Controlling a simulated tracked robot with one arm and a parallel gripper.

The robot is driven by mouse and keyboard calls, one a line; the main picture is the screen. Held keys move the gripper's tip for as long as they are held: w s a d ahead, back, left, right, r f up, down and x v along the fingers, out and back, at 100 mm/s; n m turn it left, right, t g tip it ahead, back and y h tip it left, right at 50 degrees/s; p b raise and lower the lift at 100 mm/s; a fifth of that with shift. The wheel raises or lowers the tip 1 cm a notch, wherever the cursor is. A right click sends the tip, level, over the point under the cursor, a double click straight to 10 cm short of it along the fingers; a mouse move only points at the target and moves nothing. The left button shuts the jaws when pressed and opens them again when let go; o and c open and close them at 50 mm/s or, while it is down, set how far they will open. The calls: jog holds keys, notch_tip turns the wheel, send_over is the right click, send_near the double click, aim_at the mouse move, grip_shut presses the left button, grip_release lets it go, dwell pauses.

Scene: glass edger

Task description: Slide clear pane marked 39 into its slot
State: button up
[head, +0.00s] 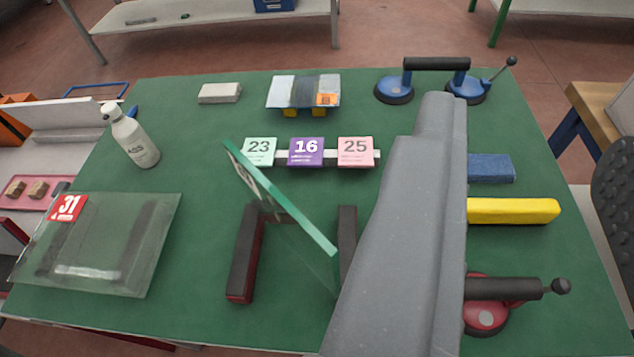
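A clear pane with a bright green edge (284,202) stands steeply tilted over the middle of the table. Its near right part ends close to my grey arm. A small label (246,168) near its upper left corner is seen too obliquely to read. Dark-topped bars with reddish sides (243,262) lie below and around the pane; whether it touches them is unclear. My large grey arm (415,230) covers the right middle, and I cannot make out fingertips or any grip on the pane. Cards marked 23 (259,150), 16 (306,151) and 25 (355,151) stand behind; no 39 is readable.
A pane marked 31 (150,250) lies at left, with a spray bottle (132,138) behind it. Suction lifters, one blue (394,90) and one red (486,317), a yellow block (513,211) and a blue block (492,168) are at right. Green tabletop is free left of centre.

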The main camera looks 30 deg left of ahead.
jog(key=shift+w+a, duration=0.2)
jog(key=shift+w, duration=0.1)
jog(key=shift+r, duration=0.1)
